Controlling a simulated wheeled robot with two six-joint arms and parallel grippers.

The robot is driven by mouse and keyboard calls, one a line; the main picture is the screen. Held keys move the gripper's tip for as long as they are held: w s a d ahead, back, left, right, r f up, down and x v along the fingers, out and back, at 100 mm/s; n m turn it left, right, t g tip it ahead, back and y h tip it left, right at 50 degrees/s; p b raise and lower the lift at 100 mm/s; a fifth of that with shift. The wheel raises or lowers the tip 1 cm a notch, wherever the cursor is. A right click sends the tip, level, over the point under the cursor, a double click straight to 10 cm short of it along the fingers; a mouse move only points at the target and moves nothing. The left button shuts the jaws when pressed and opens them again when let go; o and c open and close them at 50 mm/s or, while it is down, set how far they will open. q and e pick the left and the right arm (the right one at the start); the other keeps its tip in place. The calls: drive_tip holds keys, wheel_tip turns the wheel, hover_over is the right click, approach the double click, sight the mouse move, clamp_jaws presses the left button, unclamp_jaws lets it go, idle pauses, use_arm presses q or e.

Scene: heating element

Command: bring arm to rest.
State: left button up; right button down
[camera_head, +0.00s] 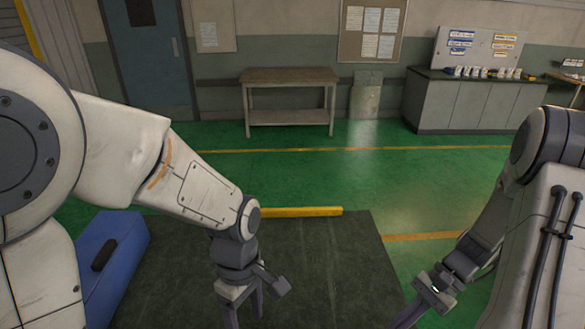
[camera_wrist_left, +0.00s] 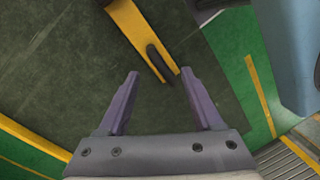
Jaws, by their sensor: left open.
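My left arm comes in from the left over a dark table top (camera_head: 330,265). My left gripper (camera_head: 245,312) points down over it, its fingers partly cut off by the lower edge. In the left wrist view the left gripper (camera_wrist_left: 160,74) has its two purple-grey fingers spread, with nothing held between them. My right gripper (camera_head: 425,305) hangs low at the right, beyond the table's right edge. Its fingertips run out of the picture and its opening is unclear.
A blue case (camera_head: 112,262) with a dark handle stands at the table's left. A yellow bar (camera_head: 300,212) lies along the far edge. Beyond the green floor are a wooden table (camera_head: 288,76) and a grey cabinet (camera_head: 465,103). The middle of the dark top looks clear.

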use_arm(q)
drive_tip(key=s+d+r+m, duration=0.1)
drive_tip(key=s+r+m, duration=0.2)
drive_tip(key=m, duration=0.6)
drive_tip(key=s+d+r+m+t+h, duration=0.1)
drive_tip(key=s+r+m, duration=0.2)
drive_tip(key=m, duration=0.7)
drive_tip(key=shift+s+t, duration=0.3)
drive_tip(key=shift+s, duration=1)
use_arm(e)
drive_tip(key=s+a+r+n+t+h, duration=0.1)
drive_tip(key=s+a+r+n+h, duration=0.2)
drive_tip(key=a+r+n, duration=0.3)
drive_tip(key=s+a+r+n+t+h, duration=0.2)
drive_tip(key=s+a+r+n+h, duration=0.2)
drive_tip(key=a+n, duration=0.8)
drive_tip(key=shift+s+r+n+h, duration=0.3)
drive_tip(key=shift+s+r+n, duration=0.4)
drive_tip(key=shift+s+r, duration=0.5)
use_arm(q)
drive_tip(key=shift+d, duration=0.1)
use_arm(e)
drive_tip(key=shift+w+a+r, duration=0.1)
drive_tip(key=shift+w+r, duration=0.1)
drive_tip(key=shift+r, duration=0.05)
